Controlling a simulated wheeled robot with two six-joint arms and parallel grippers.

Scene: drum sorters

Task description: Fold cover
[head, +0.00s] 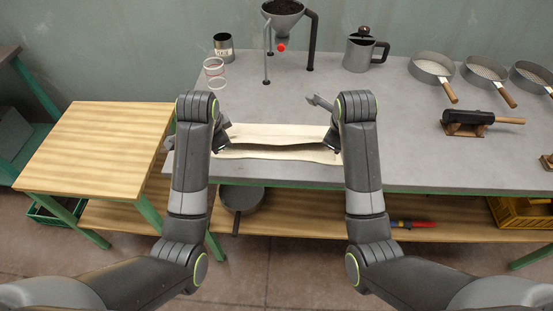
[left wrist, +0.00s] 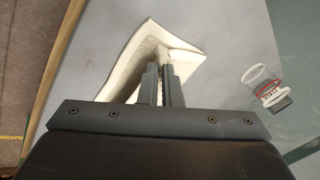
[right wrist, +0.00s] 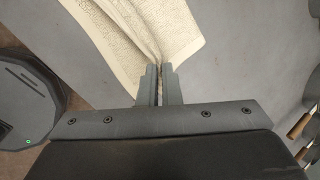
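The cover is a cream, textured cloth (head: 275,153) at the front edge of the grey table, with two long bands and a dark gap between them. My left gripper (head: 222,146) is at its left end; in the left wrist view its fingers (left wrist: 162,88) are close together on a raised edge of the cloth (left wrist: 120,60). My right gripper (head: 333,146) is at the right end; in the right wrist view its fingers (right wrist: 159,85) pinch the bunched cloth (right wrist: 115,30). My arms hide both ends of the cover in the head view.
A funnel stand (head: 283,28) stands behind the cover, with a tin (head: 223,46) and glass (head: 214,72) to its left and a metal jug (head: 362,50) to its right. Sieves (head: 433,68) and a dark-headed tool (head: 468,118) lie farther right. A wooden table (head: 97,148) adjoins on the left.

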